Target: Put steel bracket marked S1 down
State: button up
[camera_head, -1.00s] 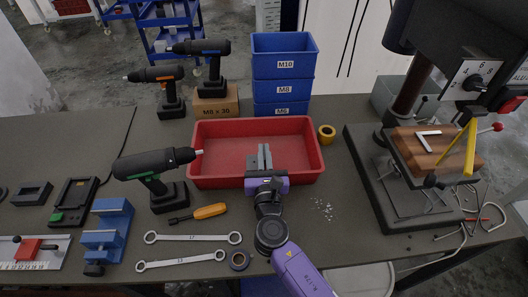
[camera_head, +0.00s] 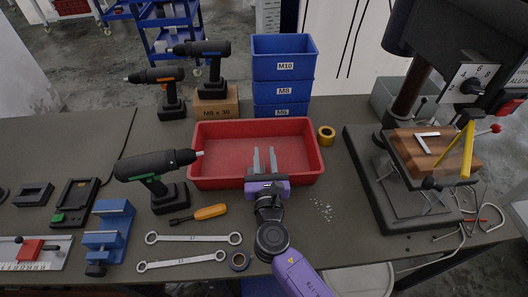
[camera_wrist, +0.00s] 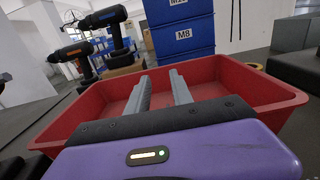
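My gripper (camera_head: 265,150) is open over the red tray (camera_head: 220,128), its two grey fingers pointing toward the tray's back wall. In the wrist view, the gripper (camera_wrist: 160,80) also has its fingers spread, with no part clearly seen between them. The red tray's right side also shows there (camera_wrist: 275,95). I cannot make out a bracket marked S1 in or above the tray; the fingers and palm hide part of the tray floor. A pale L-shaped piece (camera_head: 424,138) lies on the wooden block of the drill press at right; no marking on it is readable.
Blue bins (camera_head: 284,66) are stacked behind the tray. A yellow tape roll (camera_head: 327,132) is right of it. A green-marked drill (camera_head: 155,170), a screwdriver (camera_head: 205,212) and wrenches (camera_head: 192,238) lie left and in front. The drill press base (camera_head: 385,205) stands at right.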

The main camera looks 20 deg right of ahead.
jog(key=v, duration=1)
jog(key=shift+s+a, duration=0.15)
jog(key=shift+s, duration=0.1)
